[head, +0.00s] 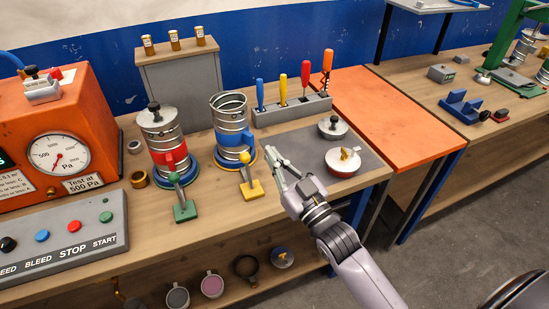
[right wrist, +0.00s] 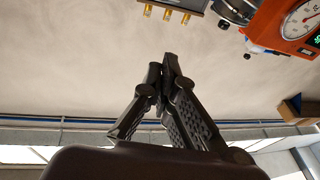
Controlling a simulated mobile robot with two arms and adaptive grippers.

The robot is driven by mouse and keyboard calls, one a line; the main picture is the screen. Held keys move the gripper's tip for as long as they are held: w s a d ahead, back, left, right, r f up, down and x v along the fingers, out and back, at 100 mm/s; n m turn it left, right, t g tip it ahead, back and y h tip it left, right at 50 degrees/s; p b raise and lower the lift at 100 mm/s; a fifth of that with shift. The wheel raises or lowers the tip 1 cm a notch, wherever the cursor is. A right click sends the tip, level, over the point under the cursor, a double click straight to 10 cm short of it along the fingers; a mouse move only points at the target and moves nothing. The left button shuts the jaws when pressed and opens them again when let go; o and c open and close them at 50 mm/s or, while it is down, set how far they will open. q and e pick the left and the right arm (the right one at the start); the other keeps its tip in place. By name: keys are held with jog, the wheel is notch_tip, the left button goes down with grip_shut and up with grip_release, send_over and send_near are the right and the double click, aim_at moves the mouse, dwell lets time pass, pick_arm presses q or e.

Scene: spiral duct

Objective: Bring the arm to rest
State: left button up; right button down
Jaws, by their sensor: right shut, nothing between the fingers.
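My right arm (head: 362,272) comes in from the lower right in the head view. Its gripper (head: 274,161) is above the front right part of the workbench, just right of the blue-banded duct (head: 233,128) and left of the grey mat (head: 318,143). The fingers are closed together and hold nothing. In the right wrist view the shut fingers (right wrist: 160,78) stand against a pale wall. Whether the gripper touches anything below it cannot be told. My left gripper is not in view.
A red-banded duct (head: 166,145), yellow clamp (head: 252,184) and green clamp (head: 184,206) stand left of my gripper. A red-and-white bowl (head: 336,167) and lidded metal piece (head: 333,127) sit on the mat.

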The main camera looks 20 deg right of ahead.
jog(key=shift+s, duration=0.1)
jog(key=s+f+m+g+h, duration=0.1)
jog(key=s+f+g+h, duration=0.1)
jog(key=s+f+g, duration=0.35)
jog(key=s+f+g+h, duration=0.1)
jog(key=s+f+g, duration=0.2)
jog(key=f, duration=0.6)
jog(key=s+d+f+g+h, duration=0.1)
jog(key=s+f+g, duration=0.3)
jog(key=s, duration=0.5)
jog(key=s+d+f+g+h, duration=0.15)
jog(key=s+f+g, duration=0.25)
jog(key=s, duration=0.5)
notch_tip(320, 180, down, 26)
jog(key=g+b, duration=0.1)
jog(key=g, duration=0.1)
jog(key=s+d+f+b, duration=0.1)
jog(key=s+d+f, duration=0.2)
jog(key=s+f, duration=1.4)
jog(key=shift+s+f+g, duration=0.3)
jog(key=shift+g, duration=0.05)
